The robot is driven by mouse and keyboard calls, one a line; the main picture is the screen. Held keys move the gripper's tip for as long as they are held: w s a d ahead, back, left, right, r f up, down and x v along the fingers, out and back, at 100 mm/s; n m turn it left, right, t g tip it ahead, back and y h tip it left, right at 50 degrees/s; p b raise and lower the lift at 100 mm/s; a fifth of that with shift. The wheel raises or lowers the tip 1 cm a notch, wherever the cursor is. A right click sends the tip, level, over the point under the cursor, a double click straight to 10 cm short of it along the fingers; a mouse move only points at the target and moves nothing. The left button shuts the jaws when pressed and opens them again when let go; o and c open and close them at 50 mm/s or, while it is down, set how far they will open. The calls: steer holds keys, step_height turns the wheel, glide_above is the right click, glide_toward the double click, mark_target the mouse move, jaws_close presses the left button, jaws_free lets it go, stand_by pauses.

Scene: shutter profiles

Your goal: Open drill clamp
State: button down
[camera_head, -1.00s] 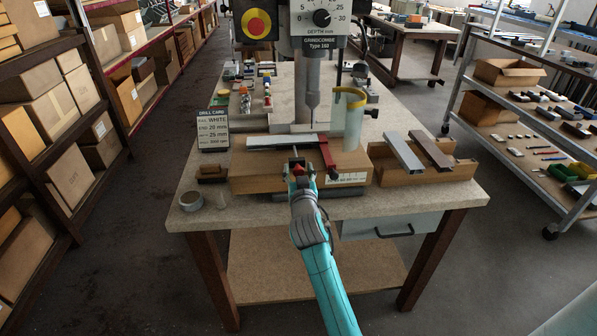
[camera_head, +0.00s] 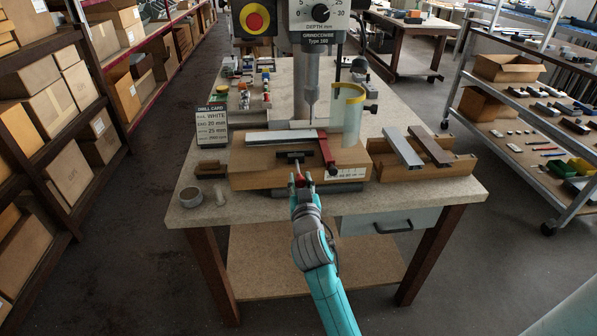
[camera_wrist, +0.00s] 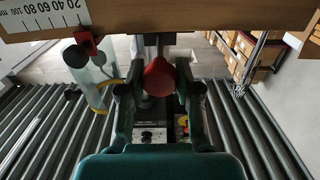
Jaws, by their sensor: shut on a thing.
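The drill clamp shows in the head view as a dark clamp bar (camera_head: 294,156) on the wooden jig block (camera_head: 250,181), with a thin rod running towards me to a red knob (camera_head: 299,178). My gripper (camera_head: 301,184) is shut on this knob in front of the block. In the wrist view the red knob (camera_wrist: 159,77) sits between my gripper's two fingers (camera_wrist: 158,92). A light grey profile (camera_head: 280,137) lies across the block behind the clamp bar. A visible gap separates the bar from the profile.
A red stop arm (camera_head: 327,153) and a clear guard with a yellow rim (camera_head: 348,118) stand right of the clamp, under the drill press (camera_head: 312,75). A wooden holder (camera_head: 440,168) with profiles is at the right. A tape roll (camera_head: 191,197) is at the front left.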

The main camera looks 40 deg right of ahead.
steer(key=shift+s+a+f, duration=0.1)
steer(key=shift+s+a, duration=0.35)
steer(key=shift+s, duration=0.15)
steer(key=c, duration=0.8)
jaws_free()
steer(key=shift+s, duration=0.1)
steer(key=shift+a, duration=0.1)
steer(key=v, duration=1.2)
